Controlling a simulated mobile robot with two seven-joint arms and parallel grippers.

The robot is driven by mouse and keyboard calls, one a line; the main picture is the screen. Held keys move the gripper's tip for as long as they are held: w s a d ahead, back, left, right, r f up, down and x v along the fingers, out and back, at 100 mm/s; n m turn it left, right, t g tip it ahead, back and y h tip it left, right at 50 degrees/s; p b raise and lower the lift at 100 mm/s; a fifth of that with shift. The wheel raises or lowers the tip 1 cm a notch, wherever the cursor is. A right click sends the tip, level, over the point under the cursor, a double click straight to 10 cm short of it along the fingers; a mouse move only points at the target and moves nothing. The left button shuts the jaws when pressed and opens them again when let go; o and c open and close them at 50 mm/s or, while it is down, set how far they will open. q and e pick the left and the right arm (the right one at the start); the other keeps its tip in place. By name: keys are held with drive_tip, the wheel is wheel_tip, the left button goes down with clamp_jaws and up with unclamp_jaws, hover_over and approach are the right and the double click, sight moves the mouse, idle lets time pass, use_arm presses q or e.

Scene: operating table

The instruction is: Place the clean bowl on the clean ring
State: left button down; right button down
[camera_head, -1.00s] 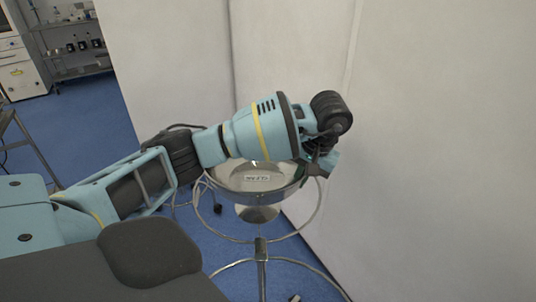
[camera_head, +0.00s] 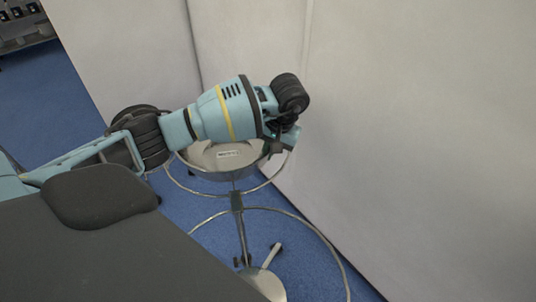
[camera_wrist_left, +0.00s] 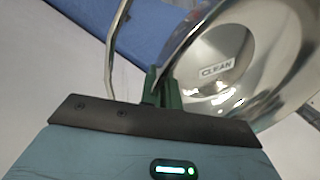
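The clean bowl is a shiny metal basin with a "CLEAN" label. In the head view the bowl (camera_head: 212,158) hangs partly behind my left forearm. The wrist view shows the bowl (camera_wrist_left: 232,48) and its label from close up. My left gripper (camera_head: 277,148) is shut on the bowl's right rim; its green fingers (camera_wrist_left: 163,88) pinch the rim in the wrist view. A thin metal ring (camera_head: 235,196) on a wheeled stand shows around and below the bowl. I cannot tell whether bowl and ring touch. My right gripper is not in view.
A second, larger ring (camera_head: 302,228) sits lower and nearer. A shiny rounded metal surface (camera_head: 265,287) shows at the bottom edge. The dark operating table (camera_head: 130,255) fills the lower left. A pale wall (camera_head: 420,120) stands close behind the gripper. Blue floor lies between.

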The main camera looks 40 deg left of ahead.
use_arm(q)
drive_tip(key=shift+d+x, duration=0.2)
drive_tip(key=shift+x, duration=0.7)
drive_tip(key=shift+f, duration=0.1)
drive_tip(key=shift+f, duration=0.15)
drive_tip(key=c, duration=1.6)
unclamp_jaws()
drive_tip(key=v, duration=1.2)
drive_tip(key=shift+r+p, duration=0.25)
drive_tip(key=shift+p, duration=0.05)
